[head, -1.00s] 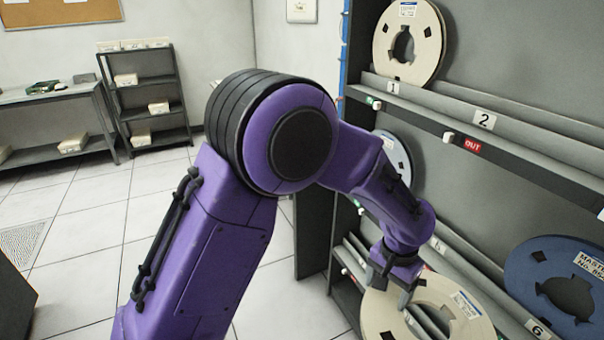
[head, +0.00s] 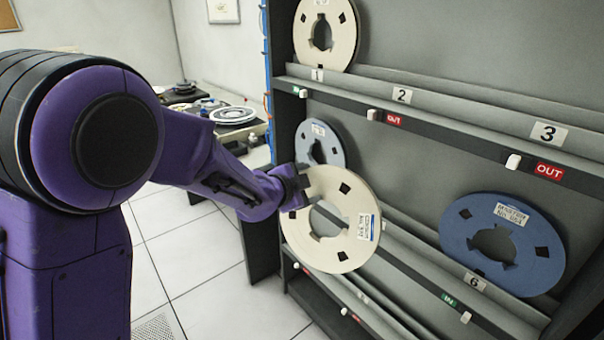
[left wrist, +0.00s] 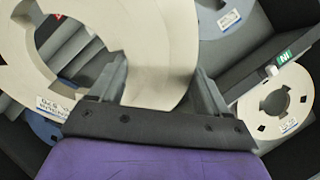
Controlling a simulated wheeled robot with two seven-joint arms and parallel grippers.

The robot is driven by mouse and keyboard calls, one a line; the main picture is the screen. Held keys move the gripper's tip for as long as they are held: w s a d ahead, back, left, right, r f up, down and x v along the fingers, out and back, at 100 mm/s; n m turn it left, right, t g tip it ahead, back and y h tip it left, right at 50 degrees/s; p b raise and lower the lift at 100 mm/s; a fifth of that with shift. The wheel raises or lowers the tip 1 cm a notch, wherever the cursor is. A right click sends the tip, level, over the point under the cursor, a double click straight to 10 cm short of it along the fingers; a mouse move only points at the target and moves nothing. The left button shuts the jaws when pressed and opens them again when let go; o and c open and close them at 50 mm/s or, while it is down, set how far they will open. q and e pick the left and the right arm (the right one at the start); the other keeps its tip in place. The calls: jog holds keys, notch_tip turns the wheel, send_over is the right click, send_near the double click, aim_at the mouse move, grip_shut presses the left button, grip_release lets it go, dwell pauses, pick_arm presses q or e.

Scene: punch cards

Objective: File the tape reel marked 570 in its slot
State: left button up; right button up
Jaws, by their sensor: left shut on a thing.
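My left gripper (head: 298,184) is shut on the rim of a cream tape reel (head: 367,192). In the left wrist view the fingers (left wrist: 160,84) pinch the cream reel (left wrist: 150,40). The rack (head: 440,110) has numbered slots: slot 1 holds a cream reel (head: 340,45), and slots 2 (head: 401,95) and 3 (head: 548,134) are empty with red OUT tags. My right gripper is not in view.
A pale blue reel (head: 328,143) stands partly hidden behind the held reel. A dark blue reel (head: 460,215) stands in slot 6, which has a green IN tag. The rack's left side post (head: 282,40) is close to my arm. A table with reels (head: 232,115) stands behind.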

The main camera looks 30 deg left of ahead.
pick_arm(q)
notch_tip(320, 180, up, 5)
jog(key=s+m+t+h+b, duration=0.1)
jog(key=s+m+t+h, duration=0.15)
jog(key=h, duration=0.25)
jog(key=r+p+x, duration=0.1)
jog(key=p+x, duration=0.3)
jog(key=x, duration=2.1)
jog(key=shift+w+r+m+t, duration=0.35)
jog(key=shift+w+r, duration=0.05)
jog(key=shift+r, duration=0.45)
jog(key=shift+d, duration=0.15)
jog(key=p, duration=0.3)
jog(key=shift+s+f, duration=0.1)
jog(key=shift+s, duration=0.05)
